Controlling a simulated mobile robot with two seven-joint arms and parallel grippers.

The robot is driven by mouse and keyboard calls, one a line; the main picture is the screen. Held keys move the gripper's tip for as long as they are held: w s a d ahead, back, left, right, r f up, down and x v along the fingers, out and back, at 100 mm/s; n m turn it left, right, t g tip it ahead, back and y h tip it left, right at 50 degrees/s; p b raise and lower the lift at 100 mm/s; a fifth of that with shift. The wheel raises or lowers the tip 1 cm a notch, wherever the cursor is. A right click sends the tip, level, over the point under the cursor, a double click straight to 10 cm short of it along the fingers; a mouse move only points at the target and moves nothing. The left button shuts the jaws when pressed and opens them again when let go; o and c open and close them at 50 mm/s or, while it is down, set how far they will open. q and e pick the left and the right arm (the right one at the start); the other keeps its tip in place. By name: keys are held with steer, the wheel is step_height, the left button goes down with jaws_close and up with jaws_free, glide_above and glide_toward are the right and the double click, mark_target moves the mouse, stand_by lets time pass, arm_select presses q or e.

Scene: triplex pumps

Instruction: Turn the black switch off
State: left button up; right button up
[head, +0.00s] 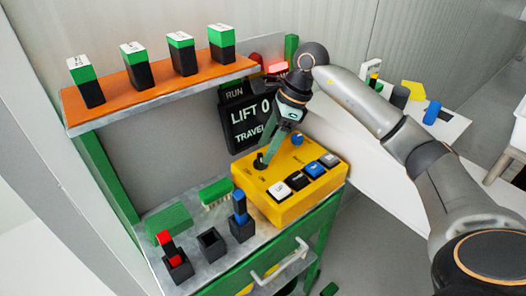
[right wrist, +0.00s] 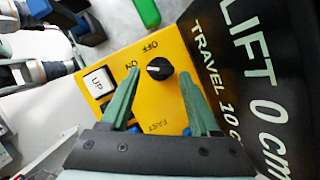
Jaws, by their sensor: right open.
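The black switch (right wrist: 159,68) is a round knob on the yellow control box (head: 290,205). Its white mark lies toward the left in the right wrist view, on the side of the ON lettering; OFF is printed above it. My right gripper (right wrist: 160,80) is open, with its green fingers on either side of the knob. I cannot tell whether they touch it. In the head view the right gripper (head: 268,155) reaches down to the black switch (head: 259,163) at the box's far left part. My left gripper is not in view.
The box also carries a blue knob (head: 297,139) and a row of buttons, including a white UP button (head: 279,190). A black display (head: 250,115) reading LIFT 0 stands close behind. An orange shelf (head: 160,88) with several green-black blocks is above left. Black holders (head: 211,243) stand in front.

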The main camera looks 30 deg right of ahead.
steer(key=shift+x, duration=1.3)
steer(key=shift+c, duration=0.4)
jaws_close()
